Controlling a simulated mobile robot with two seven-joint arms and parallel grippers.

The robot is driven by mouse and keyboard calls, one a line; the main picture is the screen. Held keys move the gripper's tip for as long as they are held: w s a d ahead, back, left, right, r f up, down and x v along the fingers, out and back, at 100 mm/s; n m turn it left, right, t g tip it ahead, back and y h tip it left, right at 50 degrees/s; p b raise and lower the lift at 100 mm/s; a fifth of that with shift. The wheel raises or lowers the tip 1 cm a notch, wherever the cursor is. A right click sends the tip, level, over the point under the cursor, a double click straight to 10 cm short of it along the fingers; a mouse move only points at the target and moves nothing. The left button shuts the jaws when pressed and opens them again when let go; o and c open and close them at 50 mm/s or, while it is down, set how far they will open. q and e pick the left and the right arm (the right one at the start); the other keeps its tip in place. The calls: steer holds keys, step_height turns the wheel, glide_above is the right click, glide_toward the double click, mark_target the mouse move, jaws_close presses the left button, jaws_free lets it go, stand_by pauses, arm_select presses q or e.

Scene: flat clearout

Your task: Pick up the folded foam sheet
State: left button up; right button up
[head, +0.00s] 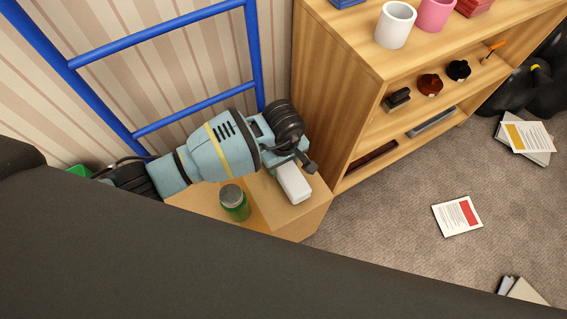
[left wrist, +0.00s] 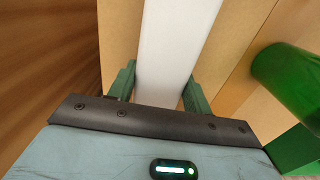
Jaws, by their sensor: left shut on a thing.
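The folded foam sheet (head: 294,184) is a white, narrow block at the end of my left gripper (head: 287,165), over the top of a cardboard box (head: 312,203). In the left wrist view the white foam sheet (left wrist: 168,45) runs between the two green fingers of my left gripper (left wrist: 160,90), which are shut on its sides. I cannot tell whether the sheet still touches the box. My right gripper is not in view.
A green jar with a grey lid (head: 234,202) stands on the box, close to the gripper; it also shows in the wrist view (left wrist: 285,72). A wooden shelf unit (head: 335,95) stands right beside the box. A blue ladder (head: 155,38) leans behind. Papers (head: 457,216) lie on the carpet.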

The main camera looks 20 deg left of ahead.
arm_select(q)
steer(key=shift+r, duration=0.45)
step_height(320, 180, up, 3)
steer(key=shift+w+f+p, duration=0.1)
steer(key=shift+f+p, duration=0.05)
steer(key=shift+p, duration=0.15)
steer(key=s+d, duration=0.2)
steer(key=s, duration=0.5)
steer(key=s+d+r+p, duration=0.1)
steer(key=s+d, duration=0.2)
steer(key=s, duration=0.5)
steer(key=shift+s+d, duration=0.15)
steer(key=shift+d, duration=0.05)
